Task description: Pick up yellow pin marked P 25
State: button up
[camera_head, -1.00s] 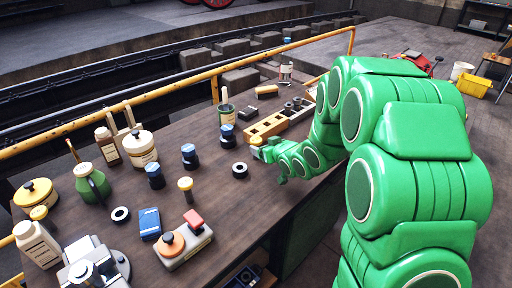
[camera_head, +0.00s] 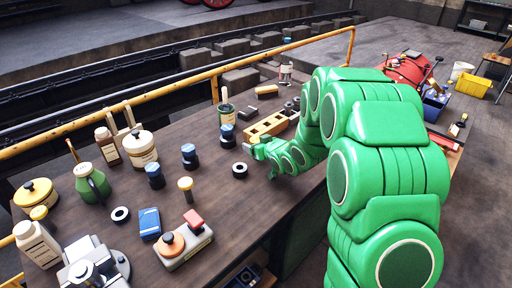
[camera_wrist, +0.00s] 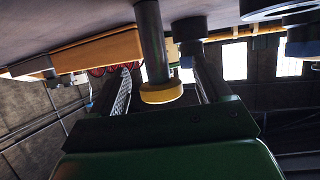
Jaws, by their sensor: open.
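In the wrist view, which looks upside down, a dark pin with a yellow cap (camera_wrist: 161,93) stands on the tabletop between my open gripper's (camera_wrist: 163,85) two fingers, with gaps on both sides. I cannot tell its depth or read any marking. In the head view my gripper (camera_head: 266,160) is low over the table, beside the front end of the wooden block. A small yellow patch (camera_head: 254,140) at its tip seems to be that cap; the rest is hidden. Another yellow-topped pin (camera_head: 185,184) stands farther left, its marking unreadable.
The wooden block (camera_head: 268,127) with holes lies close to my gripper. Dark bottles with blue parts (camera_head: 228,135) and a black ring (camera_head: 240,170) stand to its left. Jars, a green jug (camera_head: 91,185) and a blue box (camera_head: 149,224) fill the left. A yellow rail runs along the far edge.

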aim_at(254, 137)
jog(key=shift+x, duration=1.35)
jog(key=c, duration=1.4)
jog(key=shift+r, duration=0.15)
jog(key=shift+c, duration=0.2)
jog(key=shift+r, duration=0.2)
notch_tip(254, 137, up, 3)
jog(key=shift+s, duration=0.1)
jog(key=s+d+r, duration=0.2)
jog(key=s+r, duration=0.7)
jog(key=s, duration=0.4)
jog(key=shift+s+d+r, duration=0.25)
jog(key=shift+d+r, duration=0.05)
jog(key=shift+d, duration=0.1)
